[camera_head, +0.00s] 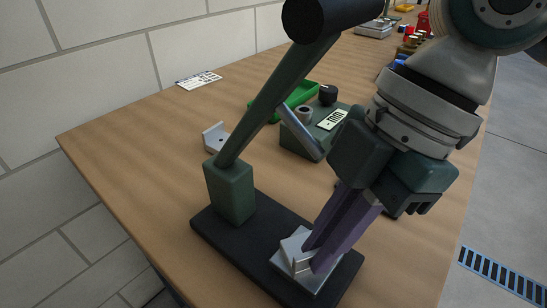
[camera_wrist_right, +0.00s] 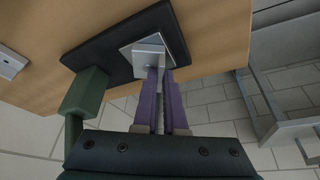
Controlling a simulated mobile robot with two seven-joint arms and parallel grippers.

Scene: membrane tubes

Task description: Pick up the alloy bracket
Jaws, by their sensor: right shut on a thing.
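A silver alloy bracket (camera_head: 300,262), small and angled, is at a square metal plate (camera_head: 318,283) on the black base of a green press-like stand. My right gripper (camera_head: 314,262) reaches down from the upper right, with its purple fingers shut on the bracket. The fingers cover part of the bracket, and I cannot tell whether it touches the plate. In the right wrist view, the right gripper (camera_wrist_right: 159,74) points at the bracket (camera_wrist_right: 152,41) over the plate (camera_wrist_right: 134,57). A second, similar silver bracket (camera_head: 214,138) stands on the table behind the stand. My left gripper is not in view.
The green stand (camera_head: 230,187) has a post and a slanted lever beside my right arm. Behind it are a grey-green box (camera_head: 312,140) with a label and a green tray (camera_head: 298,96). A card (camera_head: 199,80) lies by the wall. The table front left is bare.

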